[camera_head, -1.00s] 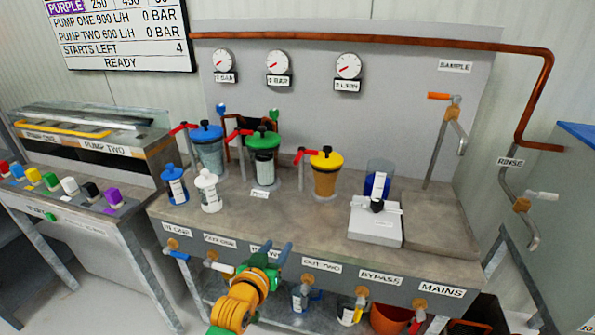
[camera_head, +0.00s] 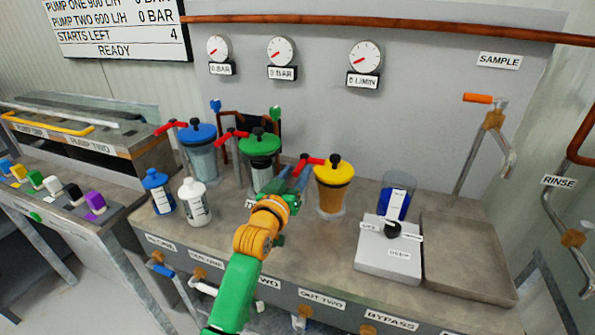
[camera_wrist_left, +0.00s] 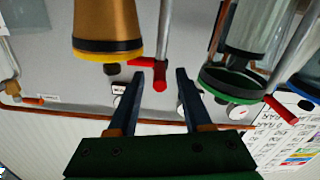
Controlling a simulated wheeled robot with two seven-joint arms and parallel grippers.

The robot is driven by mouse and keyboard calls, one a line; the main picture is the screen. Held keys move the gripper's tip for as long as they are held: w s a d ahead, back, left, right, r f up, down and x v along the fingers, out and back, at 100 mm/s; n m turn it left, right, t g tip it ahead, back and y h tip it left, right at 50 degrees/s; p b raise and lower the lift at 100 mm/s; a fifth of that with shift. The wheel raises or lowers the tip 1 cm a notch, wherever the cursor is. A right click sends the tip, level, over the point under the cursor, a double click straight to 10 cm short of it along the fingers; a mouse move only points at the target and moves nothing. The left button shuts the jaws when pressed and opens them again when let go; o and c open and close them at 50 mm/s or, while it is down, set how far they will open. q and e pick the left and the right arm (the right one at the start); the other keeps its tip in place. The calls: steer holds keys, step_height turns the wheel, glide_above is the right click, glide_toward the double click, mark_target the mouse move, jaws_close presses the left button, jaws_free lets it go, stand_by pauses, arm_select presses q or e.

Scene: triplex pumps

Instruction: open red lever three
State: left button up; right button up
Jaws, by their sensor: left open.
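Three red levers sit on pipes beside the canisters. The third red lever (camera_head: 309,161) is next to the yellow-lidded canister (camera_head: 334,188), on its left. My left gripper (camera_head: 293,176) is open, its blue-grey fingers pointing up toward this lever from the front. In the left wrist view, which is upside down, the third red lever (camera_wrist_left: 158,74) shows between the two open fingertips (camera_wrist_left: 160,76). The fingers look apart from it; the exact depth gap is unclear. The other red levers are beside the blue-lidded canister (camera_head: 198,149) and green-lidded canister (camera_head: 260,160). My right gripper is not in view.
The green-lidded canister stands close left of my gripper. A blue bottle (camera_head: 157,191) and white bottle (camera_head: 194,202) stand further left. A grey box with a black knob (camera_head: 390,243) is at right. Labelled valves line the bench front; gauges hang behind.

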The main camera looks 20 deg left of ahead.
arm_select(q)
steer(key=shift+w, duration=0.45)
steer(key=shift+s, duration=0.1)
jaws_close()
stand_by(1.0)
